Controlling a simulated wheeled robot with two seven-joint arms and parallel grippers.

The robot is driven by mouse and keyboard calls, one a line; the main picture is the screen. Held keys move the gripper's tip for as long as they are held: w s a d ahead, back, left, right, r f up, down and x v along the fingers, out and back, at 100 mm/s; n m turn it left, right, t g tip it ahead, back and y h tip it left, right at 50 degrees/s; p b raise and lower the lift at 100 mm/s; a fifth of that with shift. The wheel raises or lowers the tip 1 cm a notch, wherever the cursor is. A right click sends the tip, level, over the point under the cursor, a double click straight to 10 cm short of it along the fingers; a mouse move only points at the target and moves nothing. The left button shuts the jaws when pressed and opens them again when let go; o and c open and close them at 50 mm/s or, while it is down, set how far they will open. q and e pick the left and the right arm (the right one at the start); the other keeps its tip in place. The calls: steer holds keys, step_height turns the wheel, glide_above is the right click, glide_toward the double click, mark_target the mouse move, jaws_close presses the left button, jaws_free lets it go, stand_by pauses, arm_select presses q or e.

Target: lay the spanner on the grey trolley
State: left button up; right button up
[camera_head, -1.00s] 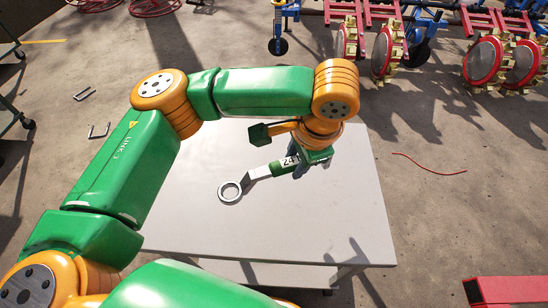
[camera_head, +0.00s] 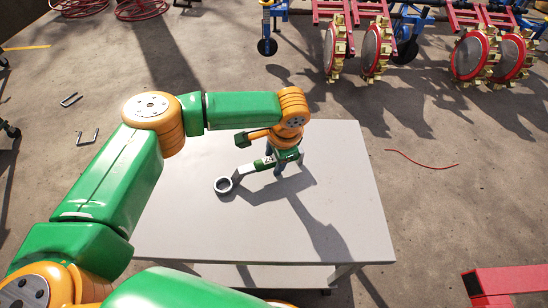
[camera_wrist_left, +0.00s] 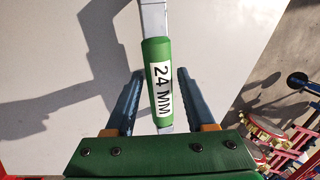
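The spanner, with a silver ring end (camera_head: 222,185) and a green handle marked 24 MM (camera_wrist_left: 161,75), appears to lie on the grey trolley top (camera_head: 185,225), left of its middle. Its shadow is close beside it. My left gripper (camera_head: 278,174) is low over the trolley, its fingers on either side of the handle. In the left wrist view the two blue fingers (camera_wrist_left: 158,78) stand apart, with narrow gaps beside the handle. The gripper body hides the handle's far end in the head view. My right gripper is not in view.
The trolley top is bare around the spanner. Red and blue machinery with toothed wheels (camera_head: 375,50) stands on the floor behind. A red cable (camera_head: 420,162) lies to the right, and a red object (camera_head: 503,284) is at the lower right.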

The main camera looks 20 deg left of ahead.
arm_select(q)
steer(key=shift+o, duration=0.3)
steer(key=shift+r, duration=0.15)
steer(key=p+v, duration=0.1)
steer(key=v, duration=1.1)
steer(key=shift+p, duration=0.4)
